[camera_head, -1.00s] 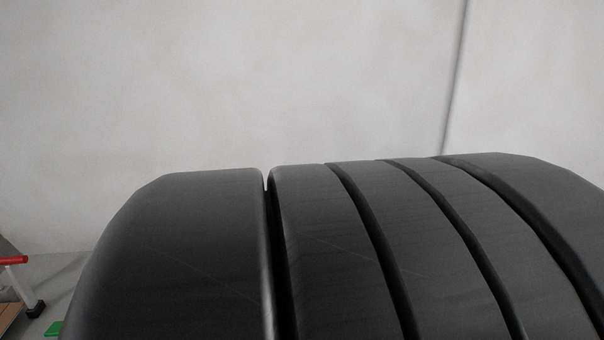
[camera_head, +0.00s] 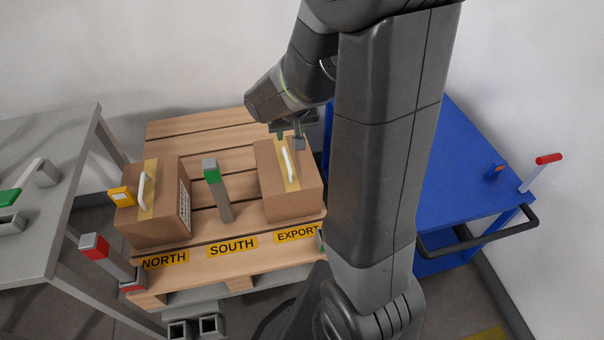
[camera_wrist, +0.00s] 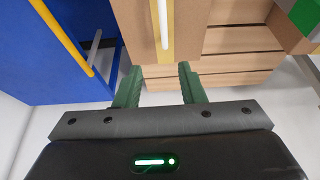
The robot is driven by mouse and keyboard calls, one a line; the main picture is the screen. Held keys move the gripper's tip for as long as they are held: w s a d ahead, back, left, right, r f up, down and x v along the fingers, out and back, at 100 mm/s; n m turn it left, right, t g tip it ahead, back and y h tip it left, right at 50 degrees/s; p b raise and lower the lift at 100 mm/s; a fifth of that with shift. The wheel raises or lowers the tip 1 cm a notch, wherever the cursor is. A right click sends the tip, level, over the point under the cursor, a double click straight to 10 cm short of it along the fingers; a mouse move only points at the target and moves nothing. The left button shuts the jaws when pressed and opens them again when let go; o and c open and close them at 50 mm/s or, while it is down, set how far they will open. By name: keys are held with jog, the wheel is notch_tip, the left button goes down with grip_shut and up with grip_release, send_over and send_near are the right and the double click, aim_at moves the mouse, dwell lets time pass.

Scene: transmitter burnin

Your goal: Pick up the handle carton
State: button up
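Two brown cartons with white handles on yellow strips stand on the wooden pallet. The right carton (camera_head: 268,178) is by the EXPORT label, and its white handle (camera_head: 288,165) faces up. The left carton (camera_head: 150,226) is by the NORTH label. My gripper (camera_head: 289,140) is close to the back top edge of the right carton. In the wrist view my gripper (camera_wrist: 160,78) has its green fingers apart with nothing held between them. A carton (camera_wrist: 138,22) with a white handle (camera_wrist: 164,24) lies just beyond the fingertips. Whether they touch it is unclear.
The pallet (camera_head: 180,130) has a green-topped post (camera_head: 219,188) between the cartons. A grey table (camera_head: 60,130) stands left, with a red-topped post (camera_head: 100,250) in front. A blue cart (camera_head: 460,170) with a dark handle stands right, beyond my arm.

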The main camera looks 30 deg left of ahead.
aim_at(285, 151)
jog(key=b+x, duration=0.1)
jog(key=x, duration=0.7)
jog(key=shift+s+f, duration=0.1)
jog(key=shift+s+a+b+x, duration=0.15)
jog(key=shift+b+x, duration=0.3)
jog(key=shift+x, duration=0.85)
jog(key=shift+s+a+b+x, duration=0.1)
jog(key=shift+b+x, duration=0.3)
jog(key=shift+x, duration=0.9)
jog(key=shift+c, duration=0.3)
grip_shut()
jog(key=shift+d, duration=0.1)
